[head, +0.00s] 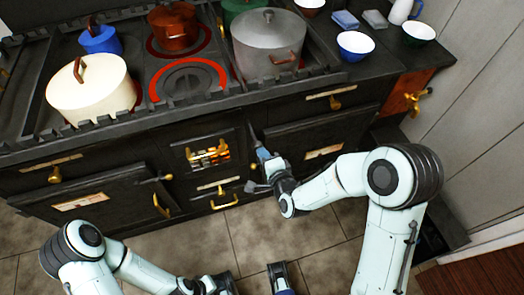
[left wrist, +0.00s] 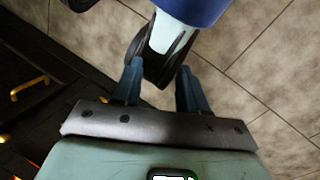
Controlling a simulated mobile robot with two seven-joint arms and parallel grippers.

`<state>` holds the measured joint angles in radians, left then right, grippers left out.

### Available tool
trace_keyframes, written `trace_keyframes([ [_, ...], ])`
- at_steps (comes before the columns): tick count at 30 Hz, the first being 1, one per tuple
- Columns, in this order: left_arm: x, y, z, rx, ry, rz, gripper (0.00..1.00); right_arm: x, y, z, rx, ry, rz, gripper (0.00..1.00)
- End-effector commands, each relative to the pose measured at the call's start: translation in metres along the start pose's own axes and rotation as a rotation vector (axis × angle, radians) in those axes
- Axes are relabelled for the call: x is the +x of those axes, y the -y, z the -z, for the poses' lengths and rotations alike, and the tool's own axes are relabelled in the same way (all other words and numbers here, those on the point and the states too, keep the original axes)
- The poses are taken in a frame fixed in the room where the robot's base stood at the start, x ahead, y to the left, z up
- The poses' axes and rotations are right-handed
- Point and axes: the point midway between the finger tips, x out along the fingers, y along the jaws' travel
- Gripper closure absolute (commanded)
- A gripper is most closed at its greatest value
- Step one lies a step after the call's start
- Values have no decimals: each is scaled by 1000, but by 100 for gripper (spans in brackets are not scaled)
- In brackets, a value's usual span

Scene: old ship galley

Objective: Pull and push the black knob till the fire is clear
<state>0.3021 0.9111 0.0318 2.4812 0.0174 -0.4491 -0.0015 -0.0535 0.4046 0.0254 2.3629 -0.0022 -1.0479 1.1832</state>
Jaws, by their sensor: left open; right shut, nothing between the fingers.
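The black stove (head: 120,165) has a small fire window (head: 207,151) in the middle of its front, with orange flames behind bars. My right gripper (head: 262,153) is shut and empty, close to the stove front just right of the window. A small dark piece (head: 254,188) shows beside its wrist; I cannot tell whether it is the black knob or part of my gripper. No black knob stands out clearly against the dark stove. My left gripper (left wrist: 160,88) is open and empty above the floor, pointing toward part of my own base in the left wrist view.
A cream pot (head: 90,92), a blue pot (head: 99,40), a copper pot (head: 174,28) and a grey pot (head: 268,45) stand on the stove top. Brass handles (head: 224,201) stick out from the doors and drawers. The tiled floor (head: 300,238) in front is mostly clear.

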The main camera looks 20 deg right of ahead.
Motion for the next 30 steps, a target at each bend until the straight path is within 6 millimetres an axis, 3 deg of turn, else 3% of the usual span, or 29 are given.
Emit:
trace_keyframes([
  [11,0,0,0,0,1,0,57,1,0,0,0,-1,0,100],
  [22,24,10,38,-9,-102,5,57,62,17,7,1,-3,2,100],
  [30,25,11,45,-10,-122,5,57,72,24,8,0,-1,0,100],
])
